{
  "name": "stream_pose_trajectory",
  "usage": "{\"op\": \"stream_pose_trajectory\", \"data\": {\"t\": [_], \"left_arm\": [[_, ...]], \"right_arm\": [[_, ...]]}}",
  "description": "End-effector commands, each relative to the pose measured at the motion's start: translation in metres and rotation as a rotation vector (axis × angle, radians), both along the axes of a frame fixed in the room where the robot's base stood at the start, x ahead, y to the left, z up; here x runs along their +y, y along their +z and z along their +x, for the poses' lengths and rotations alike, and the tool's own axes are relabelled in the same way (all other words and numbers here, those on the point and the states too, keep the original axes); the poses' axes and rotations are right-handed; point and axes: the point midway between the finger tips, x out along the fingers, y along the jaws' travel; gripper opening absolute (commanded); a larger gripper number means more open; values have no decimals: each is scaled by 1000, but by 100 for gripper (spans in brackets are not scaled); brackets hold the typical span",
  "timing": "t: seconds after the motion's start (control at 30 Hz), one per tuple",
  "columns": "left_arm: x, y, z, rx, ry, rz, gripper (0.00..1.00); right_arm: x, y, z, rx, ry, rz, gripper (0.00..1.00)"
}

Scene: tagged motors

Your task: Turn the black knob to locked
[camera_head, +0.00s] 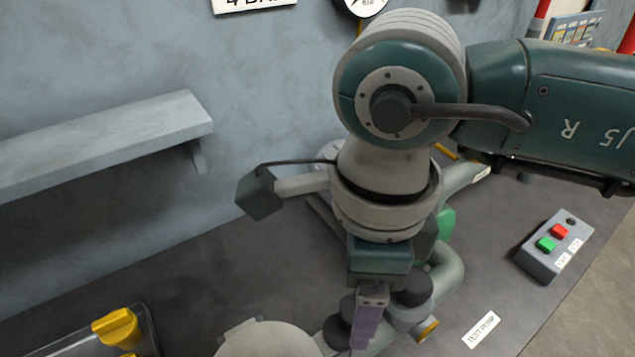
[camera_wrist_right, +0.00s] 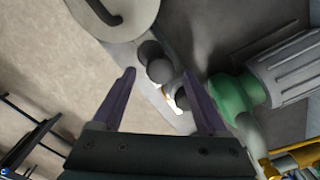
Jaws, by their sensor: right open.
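My right gripper (camera_head: 368,310) reaches down from the right over the test pump and is open. One purple finger shows clearly in the head view. In the right wrist view the open gripper (camera_wrist_right: 159,74) has dark round parts between and beyond its fingers, one a dark ball-like part (camera_wrist_right: 160,71). In the head view dark round parts (camera_head: 414,291) lie beside the finger, on both sides. I cannot tell which is the black knob or how it is turned. No contact is visible. The green pump body (camera_wrist_right: 235,97) is right of the fingers. My left gripper is not in view.
A button box (camera_head: 552,246) with red and green buttons stands at the right, and a label reading TEST PUMP (camera_head: 482,330) lies near the front. A yellow handle (camera_head: 117,327) is at bottom left. A grey shelf (camera_head: 110,140) juts from the wall.

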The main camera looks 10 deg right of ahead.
Motion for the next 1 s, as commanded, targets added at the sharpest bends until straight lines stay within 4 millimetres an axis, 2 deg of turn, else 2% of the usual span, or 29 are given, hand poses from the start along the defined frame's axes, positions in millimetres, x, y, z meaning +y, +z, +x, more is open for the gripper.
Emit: {"op": "stream_pose_trajectory", "data": {"t": [0.17, 0.43, 1.0], "left_arm": [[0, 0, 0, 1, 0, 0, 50], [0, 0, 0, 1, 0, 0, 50], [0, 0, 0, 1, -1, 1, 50]], "right_arm": [[1, -15, 0, 1, 1, 1, 76], [0, -17, 0, -1, 1, 2, 76], [1, -17, 0, -1, 1, 2, 13]]}}
